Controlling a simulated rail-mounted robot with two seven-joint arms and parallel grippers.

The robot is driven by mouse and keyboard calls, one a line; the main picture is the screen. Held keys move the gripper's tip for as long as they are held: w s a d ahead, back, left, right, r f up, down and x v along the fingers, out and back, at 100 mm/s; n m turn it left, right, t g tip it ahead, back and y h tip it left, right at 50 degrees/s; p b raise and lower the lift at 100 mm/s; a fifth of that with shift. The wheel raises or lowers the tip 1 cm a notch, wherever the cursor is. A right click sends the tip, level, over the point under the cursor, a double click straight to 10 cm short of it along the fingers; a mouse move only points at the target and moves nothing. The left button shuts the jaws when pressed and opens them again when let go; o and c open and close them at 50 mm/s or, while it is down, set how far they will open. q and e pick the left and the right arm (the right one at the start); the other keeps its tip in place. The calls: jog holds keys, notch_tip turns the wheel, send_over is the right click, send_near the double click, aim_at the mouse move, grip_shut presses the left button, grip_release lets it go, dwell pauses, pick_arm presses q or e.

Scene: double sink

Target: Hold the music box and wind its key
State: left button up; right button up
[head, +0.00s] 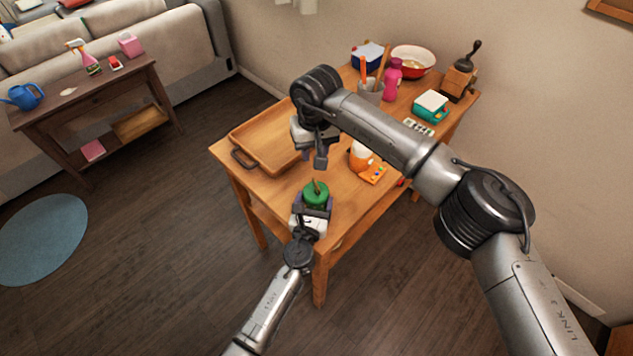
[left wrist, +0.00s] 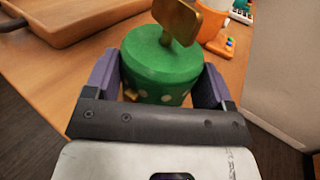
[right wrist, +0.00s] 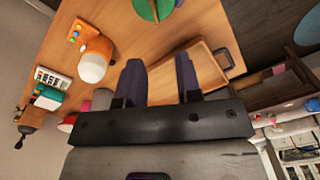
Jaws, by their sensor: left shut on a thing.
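The music box (head: 316,194) is a green cylinder with a brass key (head: 317,184) standing up from its top. It is at the front end of the wooden table. My left gripper (head: 312,206) is shut on its sides; the left wrist view shows the green body (left wrist: 160,65) between both fingers and the flat key (left wrist: 178,20) above. My right gripper (head: 320,157) is above and behind the music box, apart from it. In the right wrist view its fingers (right wrist: 160,80) are spread with nothing between them, and the green top (right wrist: 150,8) shows at the upper edge.
A wooden tray (head: 268,140) lies on the table's left side. An orange and white object (head: 361,155) stands to the right of my right gripper. A grey cup (head: 370,91), pink bottle (head: 392,78), red bowl (head: 413,60) and grinder (head: 460,75) are at the back.

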aim_at(316, 184)
jog(key=shift+n, duration=0.4)
jog(key=f, duration=1.2)
jog(key=shift+s+d, duration=0.3)
grip_shut()
